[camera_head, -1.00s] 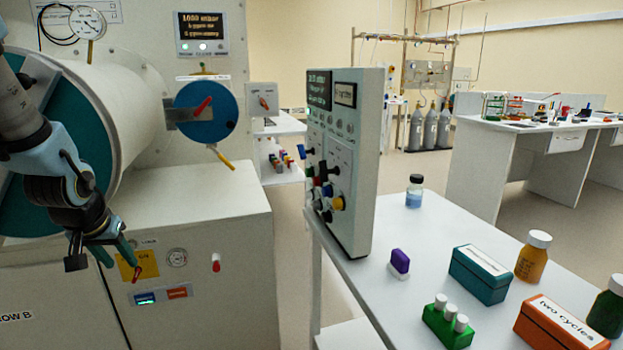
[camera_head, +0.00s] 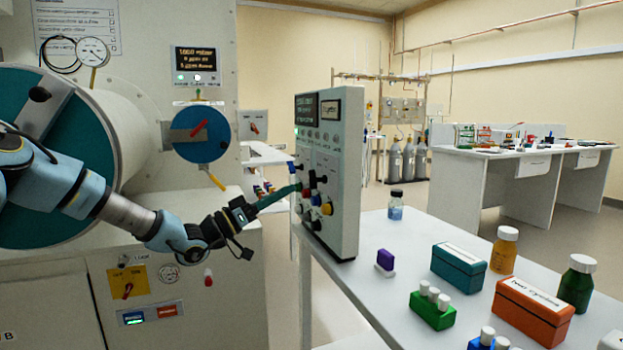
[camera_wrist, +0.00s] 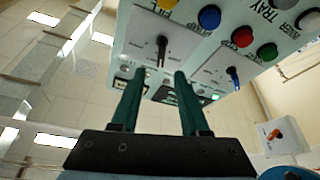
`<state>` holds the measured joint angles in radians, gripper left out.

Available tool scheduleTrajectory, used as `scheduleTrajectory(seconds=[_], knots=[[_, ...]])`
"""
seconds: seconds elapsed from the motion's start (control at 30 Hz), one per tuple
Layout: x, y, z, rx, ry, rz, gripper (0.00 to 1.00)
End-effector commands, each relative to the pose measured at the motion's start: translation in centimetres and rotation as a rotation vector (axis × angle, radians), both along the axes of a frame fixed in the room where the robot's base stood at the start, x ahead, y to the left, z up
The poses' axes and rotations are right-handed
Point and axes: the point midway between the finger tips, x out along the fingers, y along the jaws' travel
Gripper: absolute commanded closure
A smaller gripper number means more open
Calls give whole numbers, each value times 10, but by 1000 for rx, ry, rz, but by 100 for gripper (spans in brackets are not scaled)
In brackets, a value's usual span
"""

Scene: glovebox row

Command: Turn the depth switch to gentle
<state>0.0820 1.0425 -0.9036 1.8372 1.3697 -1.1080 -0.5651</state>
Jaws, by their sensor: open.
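The control panel (camera_head: 340,150) is a pale upright box on the white table, with lever switches and coloured buttons on its face. In the wrist view a black-lever switch (camera_wrist: 162,47) sits just beyond and between my fingertips, and a blue-lever switch (camera_wrist: 233,76) is to its right. The labels are too small or cut off to tell which is the depth switch. My gripper (camera_head: 297,188) reaches the panel face from the left; it also shows in the wrist view (camera_wrist: 160,76). Its green fingers are apart with nothing clearly held; contact with the lever cannot be told.
Blue (camera_wrist: 209,17), red (camera_wrist: 242,37) and green (camera_wrist: 267,52) buttons are close to the switches. The table holds a purple block (camera_head: 385,262), a teal box (camera_head: 459,264), an orange box (camera_head: 533,310) and bottles. The large chamber (camera_head: 110,130) stands left behind my arm.

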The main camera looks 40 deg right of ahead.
Motion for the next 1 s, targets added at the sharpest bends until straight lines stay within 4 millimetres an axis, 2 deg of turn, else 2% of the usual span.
scheduleTrajectory(seconds=[0.3,0.5,0.9,1.0], knots=[[-14,-54,24,2,0,0,55],[-18,-75,31,3,0,3,55],[-19,-81,32,3,-1,3,55],[-19,-81,32,4,-1,3,66]])
